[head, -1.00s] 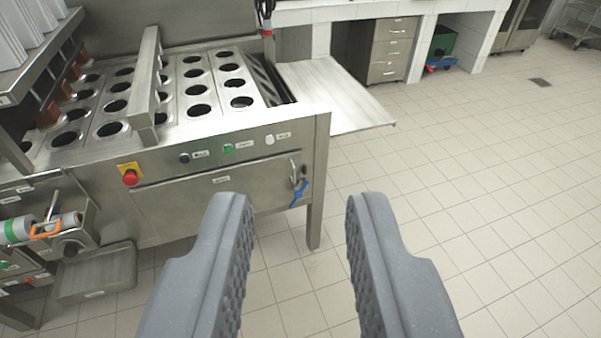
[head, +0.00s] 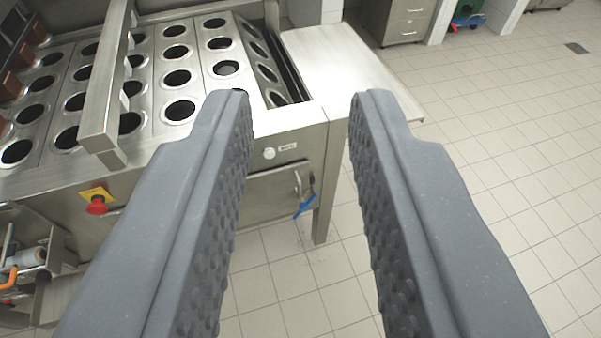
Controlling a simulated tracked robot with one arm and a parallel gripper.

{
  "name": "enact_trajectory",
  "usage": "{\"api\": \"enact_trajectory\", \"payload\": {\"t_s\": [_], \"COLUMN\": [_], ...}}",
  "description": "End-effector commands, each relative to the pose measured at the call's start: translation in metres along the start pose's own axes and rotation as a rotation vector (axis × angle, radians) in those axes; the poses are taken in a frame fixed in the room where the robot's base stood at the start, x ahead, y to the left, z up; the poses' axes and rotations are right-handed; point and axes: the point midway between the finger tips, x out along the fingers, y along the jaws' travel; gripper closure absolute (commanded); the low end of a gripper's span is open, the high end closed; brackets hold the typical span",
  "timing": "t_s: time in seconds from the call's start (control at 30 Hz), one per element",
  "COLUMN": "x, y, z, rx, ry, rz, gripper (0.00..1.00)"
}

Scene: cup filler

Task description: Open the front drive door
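The front drive door (head: 272,189) is a flat steel panel low on the front of the cup filler. It looks closed. My gripper's left finger hides most of its left part. A metal handle (head: 298,183) sits at its right end, with a blue tag or key (head: 304,206) hanging below it. My gripper (head: 300,98) is open and empty, its two grey ridged fingers pointing toward the machine. The handle shows between the fingers, beyond them and not touched.
The machine's top has rows of round cup holes (head: 178,78). A red emergency stop (head: 96,205) and a white button (head: 269,153) are on its front. A steel leg (head: 323,205) stands right of the door. A flat outfeed plate (head: 350,65) juts right. Tiled floor (head: 500,170) is free at right.

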Motion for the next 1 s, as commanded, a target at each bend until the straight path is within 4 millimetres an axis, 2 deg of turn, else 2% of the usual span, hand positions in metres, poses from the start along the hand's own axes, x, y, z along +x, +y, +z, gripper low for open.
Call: {"api": "enact_trajectory", "payload": {"t_s": [0.37, 0.47, 0.57, 0.67, 0.8, 1.0], "x": [0.000, 0.009, 0.036, 0.080, 0.151, 0.241], "y": [0.000, 0.001, 0.005, 0.009, 0.016, 0.025], "z": [0.000, 0.003, 0.013, 0.031, 0.068, 0.136], "rx": [0.000, -0.002, -0.009, -0.022, -0.047, -0.083], "ry": [0.000, 0.000, 0.001, 0.006, 0.023, 0.050], "rz": [0.000, 0.002, 0.008, 0.019, 0.027, 0.024], "gripper": [0.74, 0.74, 0.74, 0.74, 0.74, 0.74]}}
